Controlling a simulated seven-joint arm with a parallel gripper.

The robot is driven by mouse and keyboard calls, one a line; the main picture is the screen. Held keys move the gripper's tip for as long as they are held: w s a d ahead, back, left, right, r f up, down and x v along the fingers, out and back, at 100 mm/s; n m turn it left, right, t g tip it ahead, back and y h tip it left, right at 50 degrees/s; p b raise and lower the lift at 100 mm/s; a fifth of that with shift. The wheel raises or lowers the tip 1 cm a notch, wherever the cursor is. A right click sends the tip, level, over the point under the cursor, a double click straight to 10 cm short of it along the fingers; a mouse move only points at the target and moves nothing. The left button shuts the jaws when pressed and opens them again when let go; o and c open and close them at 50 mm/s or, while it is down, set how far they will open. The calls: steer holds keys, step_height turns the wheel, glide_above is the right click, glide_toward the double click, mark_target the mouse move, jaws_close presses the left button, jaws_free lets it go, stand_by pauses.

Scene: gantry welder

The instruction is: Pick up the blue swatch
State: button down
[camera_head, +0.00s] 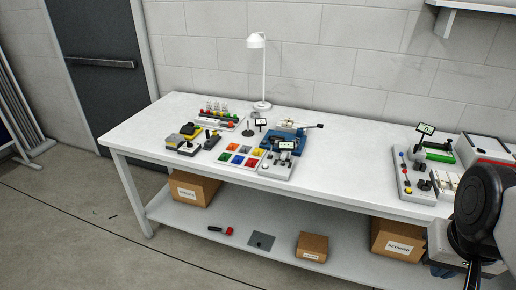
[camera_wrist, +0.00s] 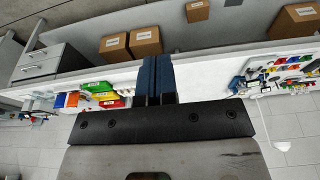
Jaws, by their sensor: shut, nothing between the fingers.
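A tray of small coloured swatches (camera_head: 239,155) lies flat on the left half of the white table in the head view. In the head view my arm is at the far right, well away from the swatches, and the fingertips there are not clear.
A blue device (camera_head: 284,137) and a grey panel (camera_head: 277,165) stand right of the swatches. A white lamp (camera_head: 263,105) rises behind. Yellow-and-black blocks (camera_head: 183,141) sit to the left. Another panel (camera_head: 416,177) is at right. The table's middle is clear; cardboard boxes (camera_head: 194,188) stand below.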

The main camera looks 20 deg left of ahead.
steer(key=c, duration=1)
jaws_free()
steer(key=shift+o, duration=0.2)
steer(key=w+a+r+n, duration=0.2)
steer(key=w+a, duration=0.2)
steer(key=w, duration=0.4)
steer(key=w+a+r+n, duration=0.2)
steer(key=w+a+n, duration=0.1)
steer(key=w, duration=0.6)
steer(key=w+a+f+n+g, duration=0.15)
steer(key=w+a+n, duration=0.25)
steer(key=w+a, duration=1.1)
steer(key=w+a+f+n, duration=0.3)
steer(key=w+a+f, duration=0.2)
steer(key=a, duration=0.6)
steer(key=w+a+f+n, duration=0.3)
steer(key=w+a+f, duration=0.3)
steer(key=a+f, duration=0.3)
steer(key=w+a+f+n+g, duration=0.1)
steer(key=w+a+f+n, duration=0.2)
steer(key=a, duration=1.2)
step_height(320, 180, down, 4)
steer(key=w, duration=0.2)
steer(key=shift+w+a, duration=0.15)
steer(key=shift+w, duration=0.25)
